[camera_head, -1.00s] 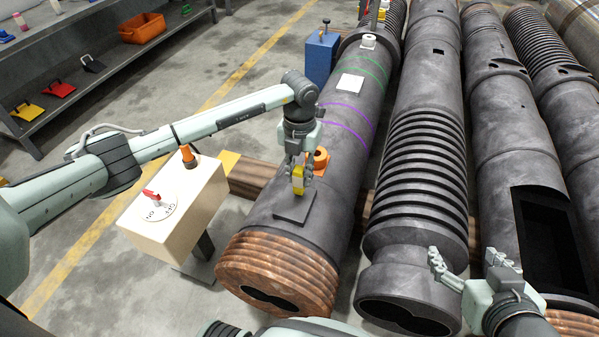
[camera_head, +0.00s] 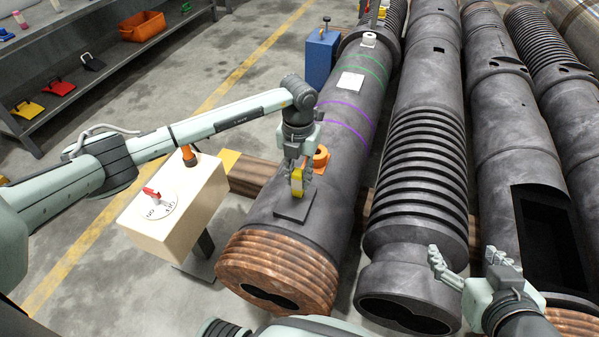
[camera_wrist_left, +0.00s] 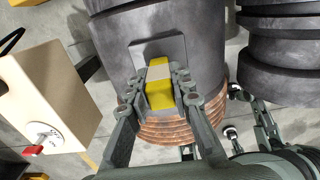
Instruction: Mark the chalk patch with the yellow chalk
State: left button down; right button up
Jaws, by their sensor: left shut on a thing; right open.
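My left gripper (camera_head: 297,176) is shut on the yellow chalk (camera_head: 297,186), a block with a pale band in the left wrist view (camera_wrist_left: 160,94). The chalk patch is a dark grey square (camera_head: 292,210) on top of the leftmost barrel, near its copper-coloured ribbed end. It also shows in the left wrist view (camera_wrist_left: 142,52). The chalk is over the patch's far part; I cannot tell whether it touches. I see no yellow mark on the visible part of the patch. My right gripper (camera_head: 466,262) is open and empty at the lower right, in front of the barrels.
A cream box (camera_head: 178,212) with a red-handled dial stands left of the barrel. An orange fitting (camera_head: 320,158) sits on the barrel just beyond the gripper. A white square (camera_head: 351,82) and a blue box (camera_head: 321,58) are farther back. Other dark barrels lie to the right.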

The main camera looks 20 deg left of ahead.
pick_arm(q)
jog(key=shift+s, duration=0.35)
jog(key=shift+s+f+p, duration=0.15)
jog(key=shift+s+p, duration=0.55)
jog(key=shift+s, duration=0.25)
jog(key=shift+s, duration=0.1)
jog(key=shift+s+a+p, duration=0.1)
jog(key=shift+s+p, duration=0.3)
jog(key=shift+s, duration=0.1)
jog(key=shift+s+p, duration=0.3)
jog(key=shift+s, duration=0.05)
jog(key=shift+w, duration=0.2)
